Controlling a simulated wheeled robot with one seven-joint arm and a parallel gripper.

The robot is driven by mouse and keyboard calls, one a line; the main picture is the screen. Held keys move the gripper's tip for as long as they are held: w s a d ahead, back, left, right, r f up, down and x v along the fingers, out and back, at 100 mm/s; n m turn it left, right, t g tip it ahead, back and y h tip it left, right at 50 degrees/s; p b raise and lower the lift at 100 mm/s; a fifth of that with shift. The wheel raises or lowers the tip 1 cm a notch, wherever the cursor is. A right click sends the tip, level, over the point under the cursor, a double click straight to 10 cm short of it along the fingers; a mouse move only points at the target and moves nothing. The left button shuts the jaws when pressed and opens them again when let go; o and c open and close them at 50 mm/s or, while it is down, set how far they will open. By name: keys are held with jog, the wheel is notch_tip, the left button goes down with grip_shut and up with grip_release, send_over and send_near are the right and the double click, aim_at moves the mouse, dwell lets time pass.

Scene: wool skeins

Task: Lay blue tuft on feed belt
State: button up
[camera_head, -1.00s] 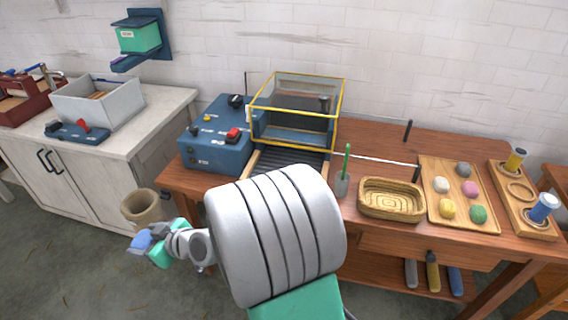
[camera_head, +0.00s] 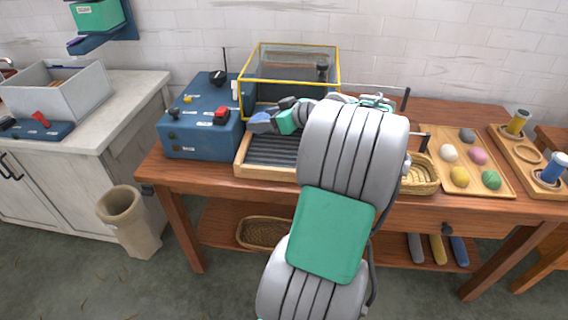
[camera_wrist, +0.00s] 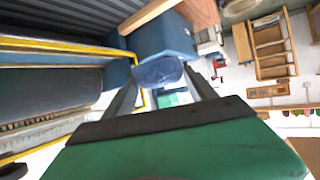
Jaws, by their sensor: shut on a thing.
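My gripper (camera_head: 268,121) is shut on the blue tuft (camera_head: 258,123). In the wrist view the blue tuft (camera_wrist: 157,71) sits between the two fingertips (camera_wrist: 160,78). The feed belt (camera_head: 270,151) is a dark ribbed strip in a pale wooden frame, in front of the yellow-edged clear guard (camera_head: 290,79). My gripper and the tuft are over the back left part of the belt in the head view; the height of the gap is hard to tell. My arm hides the belt's right side.
A blue control box (camera_head: 203,130) with a red switch stands just left of the belt. The yellow guard frame is close behind my gripper. A wicker basket (camera_head: 423,176) and a wooden tray (camera_head: 500,188) of coloured balls lie to the right. A bin (camera_head: 128,222) stands on the floor.

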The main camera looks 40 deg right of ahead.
jog(key=s+d+b, duration=0.2)
jog(key=s+d, duration=0.7)
jog(key=s, duration=0.1)
jog(key=b, duration=0.1)
send_over(271, 154)
notch_tip(271, 154, down, 10)
jog(key=shift+s+f, duration=0.1)
jog(key=shift+f, duration=0.1)
notch_tip(271, 154, down, 3)
jog(key=shift+f+b, duration=0.3)
jog(key=o, duration=1.3)
jog(key=shift+o, duration=0.2)
jog(key=shift+r, duration=0.1)
